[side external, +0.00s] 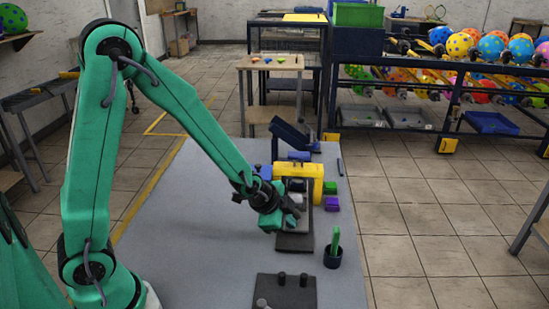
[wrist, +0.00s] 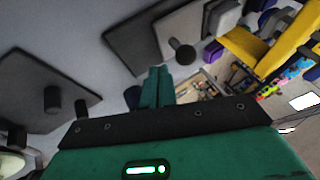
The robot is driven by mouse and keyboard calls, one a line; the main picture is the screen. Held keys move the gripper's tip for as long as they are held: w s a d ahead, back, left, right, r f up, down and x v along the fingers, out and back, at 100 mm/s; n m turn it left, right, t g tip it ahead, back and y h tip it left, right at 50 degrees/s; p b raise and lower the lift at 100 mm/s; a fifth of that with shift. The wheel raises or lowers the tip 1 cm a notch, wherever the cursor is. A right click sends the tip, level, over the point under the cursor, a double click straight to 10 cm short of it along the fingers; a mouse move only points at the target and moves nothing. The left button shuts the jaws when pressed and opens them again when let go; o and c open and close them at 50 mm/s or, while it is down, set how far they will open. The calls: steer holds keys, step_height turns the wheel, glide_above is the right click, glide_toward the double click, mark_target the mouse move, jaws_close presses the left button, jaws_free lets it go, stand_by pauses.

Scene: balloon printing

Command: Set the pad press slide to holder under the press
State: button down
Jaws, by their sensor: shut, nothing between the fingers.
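The yellow pad press (side external: 300,172) stands near the far end of the grey table and shows at the upper right of the wrist view (wrist: 262,50). The dark slide track (side external: 295,242) runs from the press toward the camera. In the wrist view, a grey slide plate (wrist: 190,27) with a dark round knob (wrist: 182,52) lies on the track (wrist: 130,45). A grey block (wrist: 221,17) sits at the plate's press end; I cannot tell whether it is under the press. My gripper (side external: 270,225) is shut and empty beside the slide; its green fingertips (wrist: 157,86) appear apart from the knob.
A dark cup with a green stick (side external: 334,250) stands right of the track. A dark plate with pegs (side external: 284,290) lies in front. Green (side external: 330,187) and purple (side external: 332,204) blocks sit right of the press. The table's left side is clear.

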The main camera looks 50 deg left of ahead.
steer(key=shift+w+a+f, duration=0.15)
steer(key=shift+w+a, duration=0.3)
steer(key=shift+w, duration=0.2)
steer(key=shift+w+a, duration=0.1)
steer(key=shift+y, duration=0.4)
steer(key=shift+w+a, duration=1.85)
steer(key=shift+a, duration=0.05)
steer(key=shift+s+d, duration=0.3)
steer(key=shift+s, duration=0.1)
steer(key=s+d, duration=0.2)
steer(key=shift+s+r, duration=0.4)
steer(key=v, duration=1)
steer(key=shift+a, duration=0.2)
